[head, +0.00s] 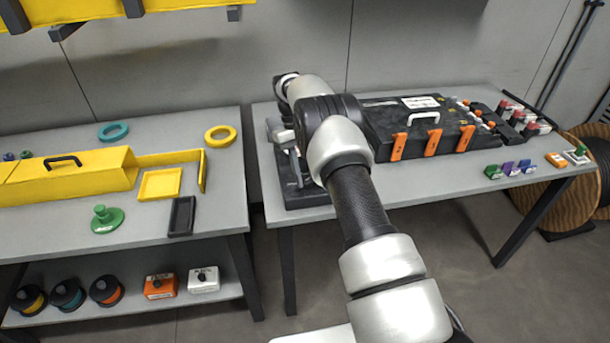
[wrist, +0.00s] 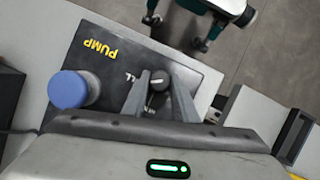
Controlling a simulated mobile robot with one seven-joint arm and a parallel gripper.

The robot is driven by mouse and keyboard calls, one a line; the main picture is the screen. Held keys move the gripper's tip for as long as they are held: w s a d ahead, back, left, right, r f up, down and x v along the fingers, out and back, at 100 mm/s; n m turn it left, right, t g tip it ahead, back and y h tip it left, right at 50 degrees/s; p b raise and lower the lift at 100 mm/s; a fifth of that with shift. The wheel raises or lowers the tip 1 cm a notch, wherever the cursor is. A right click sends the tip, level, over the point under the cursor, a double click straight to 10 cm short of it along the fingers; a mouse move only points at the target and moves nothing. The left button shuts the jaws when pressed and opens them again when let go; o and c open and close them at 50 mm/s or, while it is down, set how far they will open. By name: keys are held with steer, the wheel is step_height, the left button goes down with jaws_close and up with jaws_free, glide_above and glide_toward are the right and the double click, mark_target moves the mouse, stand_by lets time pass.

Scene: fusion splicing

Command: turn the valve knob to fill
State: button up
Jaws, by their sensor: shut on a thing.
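In the wrist view, my gripper (wrist: 153,88) is shut on the valve knob (wrist: 159,77), a small dark knob with a pale pointer mark. The fingers stand on either side of it. The knob sits on a black panel (wrist: 118,72) marked "PUMP" in yellow. White lettering ending in "LL" is partly hidden by a finger. A blue round knob (wrist: 68,89) stands on the same panel, apart from the fingers. In the head view, my arm hides much of the gripper and the knob; the black panel (head: 312,197) shows at the right table's left end.
A black case (head: 385,135) with orange latches stands right of my arm on the grey table (head: 420,185). The left table holds a yellow case (head: 95,175), a green knobbed piece (head: 107,222) and a black tray (head: 181,217). A floor gap separates the tables.

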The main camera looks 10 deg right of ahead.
steer(key=shift+m, duration=0.3)
steer(key=o, duration=1)
steer(key=shift+o, duration=0.2)
